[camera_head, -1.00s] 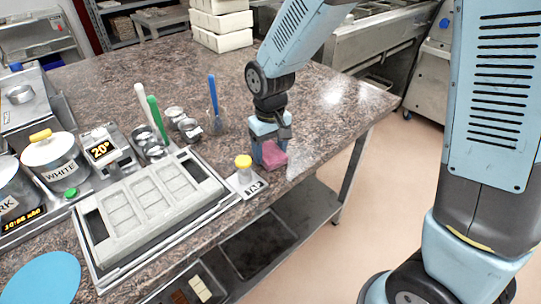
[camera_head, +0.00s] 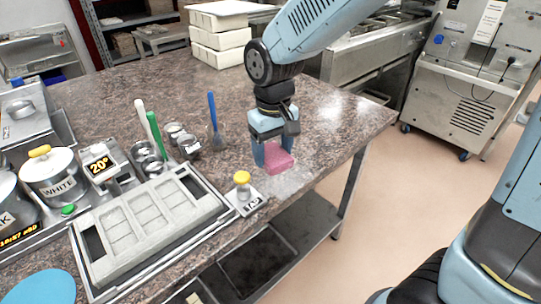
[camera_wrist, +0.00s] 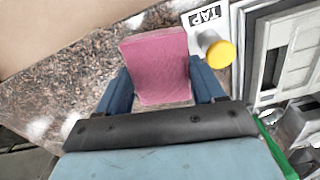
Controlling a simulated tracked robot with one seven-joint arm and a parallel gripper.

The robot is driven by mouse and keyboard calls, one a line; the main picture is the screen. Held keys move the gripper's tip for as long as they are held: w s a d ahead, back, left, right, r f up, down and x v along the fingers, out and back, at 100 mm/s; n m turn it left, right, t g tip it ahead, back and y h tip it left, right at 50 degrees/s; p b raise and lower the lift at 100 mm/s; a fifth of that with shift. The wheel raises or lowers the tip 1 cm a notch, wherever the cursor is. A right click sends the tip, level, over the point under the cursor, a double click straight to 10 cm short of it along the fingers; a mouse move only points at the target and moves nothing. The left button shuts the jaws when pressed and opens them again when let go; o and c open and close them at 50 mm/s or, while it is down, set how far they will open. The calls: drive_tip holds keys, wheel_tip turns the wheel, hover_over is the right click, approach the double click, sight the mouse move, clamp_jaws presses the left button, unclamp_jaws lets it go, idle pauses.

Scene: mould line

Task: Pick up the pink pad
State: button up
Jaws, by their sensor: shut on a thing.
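The pink pad (camera_head: 279,160) is at the front right part of the speckled stone worktop. My gripper (camera_head: 270,158) points down and is shut on the pad, with a blue finger on each side of it. In the wrist view the pink pad (camera_wrist: 158,66) fills the space between the two fingertips (camera_wrist: 162,88). Its textured face shows fully there. Whether its underside touches the worktop or hangs just above it, I cannot tell.
A yellow-topped knob on a plate marked TAP (camera_head: 243,190) stands just left of the pad. A grey mould tray (camera_head: 150,222) lies further left. A blue-handled tool (camera_head: 214,120) and small metal cups (camera_head: 180,138) stand behind. The worktop's front edge is close.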

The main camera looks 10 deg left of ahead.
drive_tip(key=s+d+r, duration=0.3)
drive_tip(key=s+r, duration=0.1)
drive_tip(key=s, duration=0.4)
drive_tip(key=shift+s, duration=0.4)
drive_tip(key=shift+r, duration=0.1)
drive_tip(key=o, duration=0.5)
drive_tip(key=shift+c, duration=0.2)
drive_tip(key=c, duration=0.4)
